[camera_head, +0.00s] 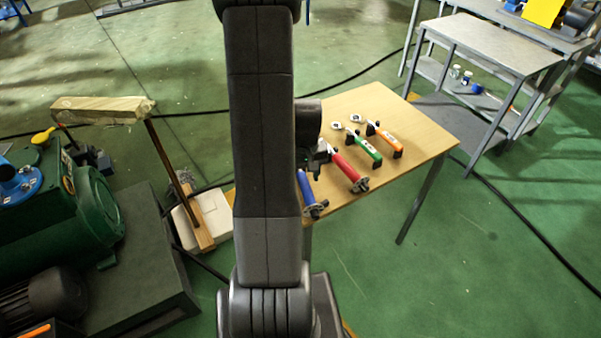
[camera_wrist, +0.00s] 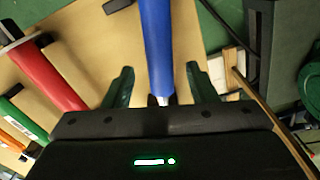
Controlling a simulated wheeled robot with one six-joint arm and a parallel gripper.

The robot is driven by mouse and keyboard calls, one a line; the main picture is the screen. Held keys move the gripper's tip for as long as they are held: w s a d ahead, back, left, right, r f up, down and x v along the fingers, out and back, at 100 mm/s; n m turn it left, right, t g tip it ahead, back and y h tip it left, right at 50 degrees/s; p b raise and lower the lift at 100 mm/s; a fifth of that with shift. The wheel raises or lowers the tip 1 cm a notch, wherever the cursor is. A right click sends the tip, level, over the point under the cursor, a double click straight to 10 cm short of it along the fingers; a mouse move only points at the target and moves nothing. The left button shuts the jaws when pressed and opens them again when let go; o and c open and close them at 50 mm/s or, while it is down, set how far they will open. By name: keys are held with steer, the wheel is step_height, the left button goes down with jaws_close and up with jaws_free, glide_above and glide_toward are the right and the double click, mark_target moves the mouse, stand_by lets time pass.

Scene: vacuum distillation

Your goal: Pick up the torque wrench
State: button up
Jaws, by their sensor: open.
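Several tools with coloured handles lie on the wooden table (camera_head: 425,125). One has a blue handle (camera_head: 305,187), partly hidden by my arm in the head view. Beside it lie a red-handled tool (camera_head: 350,172), a green-handled wrench (camera_head: 368,150) and an orange-handled wrench (camera_head: 387,139). I cannot tell from their look which is the torque wrench. In the wrist view my gripper (camera_wrist: 159,72) is open and empty. Its fingers stand to either side of the blue handle (camera_wrist: 157,40), with gaps on both sides. The red handle (camera_wrist: 45,75) lies to the left, outside the fingers.
A grey metal cart (camera_head: 485,45) stands at the back right. A green machine (camera_head: 60,215) stands at the left, with a wooden-handled mallet (camera_head: 105,110) beside it. Black cables cross the green floor. The table's right part is clear.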

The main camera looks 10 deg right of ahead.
mark_target(304, 181)
steer(key=shift+s+f, duration=0.2)
steer(key=shift+f, duration=1.75)
jaws_close()
